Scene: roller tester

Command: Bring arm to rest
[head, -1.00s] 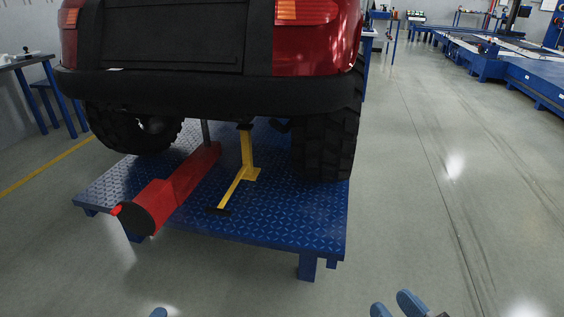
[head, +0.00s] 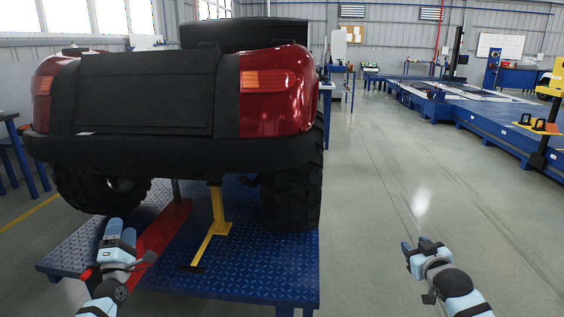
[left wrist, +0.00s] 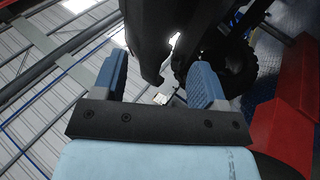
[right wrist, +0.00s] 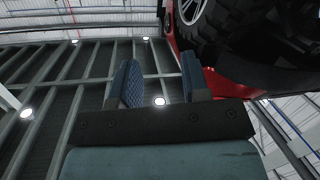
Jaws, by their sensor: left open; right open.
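My left gripper (head: 121,232) is at the lower left of the head view, in front of the platform's left part. In that view it covers part of the red jack. In the left wrist view its two blue fingers (left wrist: 157,85) stand apart with nothing between them. My right gripper (head: 416,247) is at the lower right of the head view, over open floor right of the platform. In the right wrist view its fingers (right wrist: 160,82) are apart and empty. Both fingertips point up and away from me.
A red vehicle (head: 280,110) with big black tyres stands at a blue platform (head: 250,265). A red jack (head: 165,228) and a yellow stand (head: 219,215) are under its rear. A yellow post (head: 556,90) is at the right edge. The grey floor (head: 380,190) right of the platform is clear.

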